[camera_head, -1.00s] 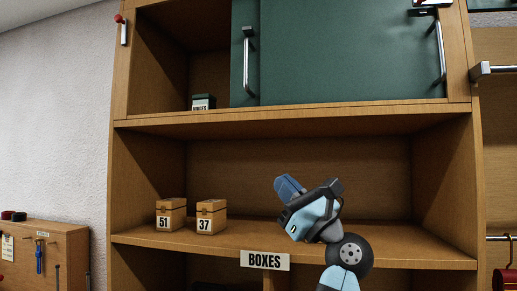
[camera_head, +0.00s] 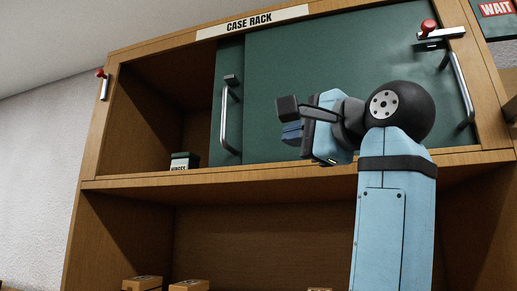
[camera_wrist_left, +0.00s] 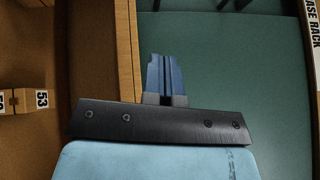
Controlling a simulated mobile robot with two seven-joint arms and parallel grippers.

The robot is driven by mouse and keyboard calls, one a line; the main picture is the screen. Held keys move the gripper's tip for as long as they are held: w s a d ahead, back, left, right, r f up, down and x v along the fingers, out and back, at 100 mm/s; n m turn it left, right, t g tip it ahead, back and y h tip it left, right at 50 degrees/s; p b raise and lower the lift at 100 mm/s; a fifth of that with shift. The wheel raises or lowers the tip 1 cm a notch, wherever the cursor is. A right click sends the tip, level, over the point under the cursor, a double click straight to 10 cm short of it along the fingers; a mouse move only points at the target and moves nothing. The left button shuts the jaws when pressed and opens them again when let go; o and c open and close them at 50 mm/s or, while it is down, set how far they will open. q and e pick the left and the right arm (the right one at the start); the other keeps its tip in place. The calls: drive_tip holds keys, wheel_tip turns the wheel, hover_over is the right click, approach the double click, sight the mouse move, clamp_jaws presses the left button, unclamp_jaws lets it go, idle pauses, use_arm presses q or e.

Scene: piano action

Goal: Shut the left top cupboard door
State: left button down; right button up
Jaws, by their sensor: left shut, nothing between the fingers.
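The left top cupboard door (camera_head: 229,150) is a green sliding panel with a metal bar handle (camera_head: 226,118). Only a narrow strip of it shows, left of the right green door (camera_head: 345,60); the rest is hidden behind that door. The compartment (camera_head: 160,100) to its left stands open. My left gripper (camera_head: 291,128) is shut and empty, in front of the right door's lower left part, its fingers pointing left, to the right of the handle. Its blue fingers show together in the left wrist view (camera_wrist_left: 163,78), over green panel. Contact cannot be told. My right gripper is out of view.
A small green box (camera_head: 184,161) stands in the open compartment. Red-knobbed catches sit at the left post (camera_head: 103,84) and upper right (camera_head: 436,36). The right door has its own handle (camera_head: 460,90). A wooden shelf edge (camera_head: 230,174) runs below the doors.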

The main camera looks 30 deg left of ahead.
use_arm(q)
drive_tip(key=p+x, duration=0.2)
drive_tip(key=x, duration=0.8)
drive_tip(key=shift+s+r, duration=0.2)
drive_tip(key=a, duration=0.1)
drive_tip(key=s+a, duration=0.1)
drive_tip(key=a, duration=0.1)
drive_tip(key=shift+s+a+r+p, duration=0.2)
drive_tip(key=shift+s+r+p, duration=0.1)
drive_tip(key=shift+s+p, duration=0.1)
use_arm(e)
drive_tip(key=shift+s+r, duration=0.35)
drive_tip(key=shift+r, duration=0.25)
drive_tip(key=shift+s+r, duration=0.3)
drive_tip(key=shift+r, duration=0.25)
use_arm(q)
drive_tip(key=shift+a, duration=0.1)
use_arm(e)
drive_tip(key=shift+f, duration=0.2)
